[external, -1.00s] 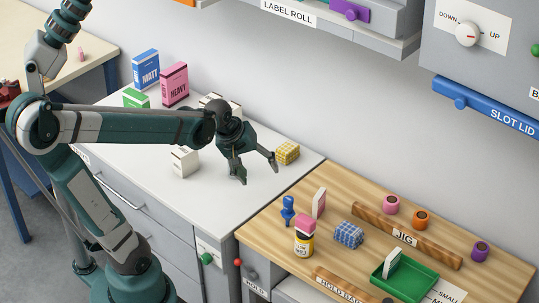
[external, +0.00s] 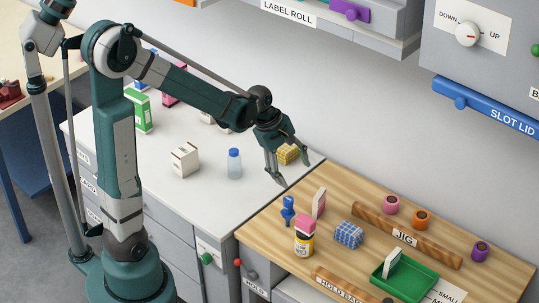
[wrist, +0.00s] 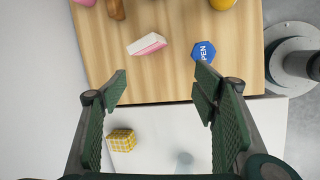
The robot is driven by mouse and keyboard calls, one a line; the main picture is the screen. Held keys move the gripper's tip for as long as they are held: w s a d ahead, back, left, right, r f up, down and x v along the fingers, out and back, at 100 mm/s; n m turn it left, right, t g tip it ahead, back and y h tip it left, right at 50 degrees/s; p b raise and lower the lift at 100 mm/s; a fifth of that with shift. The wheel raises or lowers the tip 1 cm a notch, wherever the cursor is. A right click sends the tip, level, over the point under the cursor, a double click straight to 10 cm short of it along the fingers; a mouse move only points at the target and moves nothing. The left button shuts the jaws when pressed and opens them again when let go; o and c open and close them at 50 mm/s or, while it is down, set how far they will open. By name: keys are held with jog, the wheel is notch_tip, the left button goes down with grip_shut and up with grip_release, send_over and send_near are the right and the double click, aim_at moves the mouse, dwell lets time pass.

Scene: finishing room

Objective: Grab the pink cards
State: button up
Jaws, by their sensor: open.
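A thin upright pink-and-white block (external: 319,203), which looks like the pink cards, stands at the back left of the wooden bench top. In the wrist view the pink-and-white block (wrist: 148,44) lies ahead of the fingertips, between their lines, with a white top and a pink side. My gripper (external: 293,173) is open and empty above the right end of the white counter, near the wooden top. In the wrist view my gripper's fingers (wrist: 162,82) are spread wide, apart from the block.
A blue stamp-like piece (external: 288,209) and a pink-capped bottle (external: 304,240) stand close to the block. The JIG bar (external: 404,238), a blue checked block (external: 348,235) and a green tray (external: 418,288) are right. A yellow checked block (wrist: 121,140) and a blue-capped bottle (external: 235,165) are on the counter.

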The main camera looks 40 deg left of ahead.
aim_at(317, 194)
jog(key=w+d+f+n+g+h+p, duration=0.1)
jog(key=w+d+f+n+p, duration=0.3)
jog(key=w+f+n, duration=0.1)
jog(key=shift+w+d+f+g, duration=0.15)
jog(key=shift+d+f+g, duration=0.2)
jog(key=shift+f, duration=0.3)
jog(key=shift+a, duration=0.1)
jog(key=shift+x, duration=1.3)
jog(key=shift+b+x, duration=0.55)
jog(key=shift+x, duration=2.05)
jog(key=c, duration=1)
